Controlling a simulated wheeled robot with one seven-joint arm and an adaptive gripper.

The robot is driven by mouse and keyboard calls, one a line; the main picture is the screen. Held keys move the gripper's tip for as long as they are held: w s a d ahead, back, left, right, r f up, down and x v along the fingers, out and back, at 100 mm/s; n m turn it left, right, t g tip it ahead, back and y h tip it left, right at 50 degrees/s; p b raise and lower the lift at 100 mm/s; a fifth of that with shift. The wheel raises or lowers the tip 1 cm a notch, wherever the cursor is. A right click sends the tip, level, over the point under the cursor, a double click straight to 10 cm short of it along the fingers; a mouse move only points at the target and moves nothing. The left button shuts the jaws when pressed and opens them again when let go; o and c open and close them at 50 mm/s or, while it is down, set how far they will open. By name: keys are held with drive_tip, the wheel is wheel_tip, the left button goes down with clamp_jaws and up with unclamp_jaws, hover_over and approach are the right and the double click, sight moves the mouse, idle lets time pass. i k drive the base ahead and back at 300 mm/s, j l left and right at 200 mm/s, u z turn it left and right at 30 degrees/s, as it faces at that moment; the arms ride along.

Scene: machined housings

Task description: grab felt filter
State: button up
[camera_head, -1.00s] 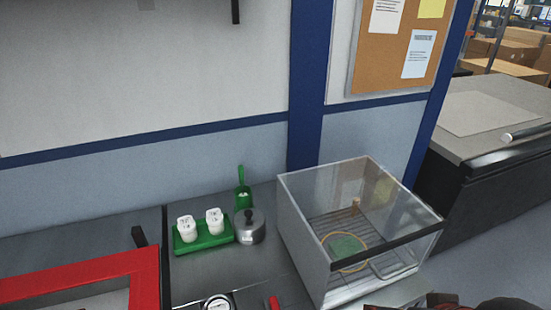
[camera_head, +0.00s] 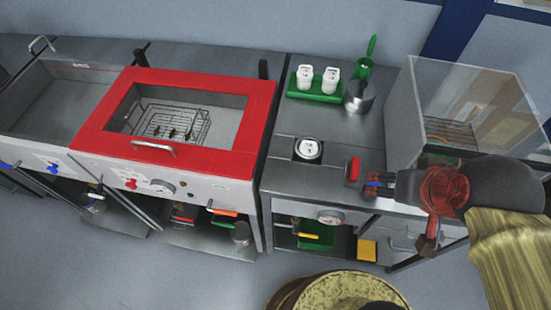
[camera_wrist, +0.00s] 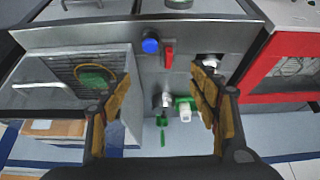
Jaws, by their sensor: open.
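The felt filter appears to be the green disc in an orange ring (camera_wrist: 96,77), lying inside a clear-walled box (camera_wrist: 60,65) at the left of the wrist view. In the head view the box (camera_head: 402,115) stands at the right, and my arm largely hides its lower front and the disc. My gripper (camera_wrist: 160,85) is open and empty in the wrist view, its tan-padded fingers apart. The left finger overlaps the box's edge in the picture; I cannot tell the distance.
A green tray (camera_head: 318,96) with white cups, a metal pot (camera_head: 357,97) and a green scoop (camera_head: 364,66) stand left of the box. A red-framed bath (camera_head: 92,127) with a wire basket is further left.

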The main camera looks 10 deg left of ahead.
sight(308, 147)
drive_tip(key=u, duration=0.6)
drive_tip(key=i+j, duration=0.1)
drive_tip(key=j, duration=0.55)
drive_tip(key=i+j, duration=0.15)
drive_tip(key=j, duration=0.15)
drive_tip(key=j+z, duration=0.15)
drive_tip(key=z, duration=0.25)
drive_tip(key=j+z, duration=0.15)
drive_tip(key=z, duration=0.25)
drive_tip(key=j+z, duration=0.2)
drive_tip(key=z, duration=1.35)
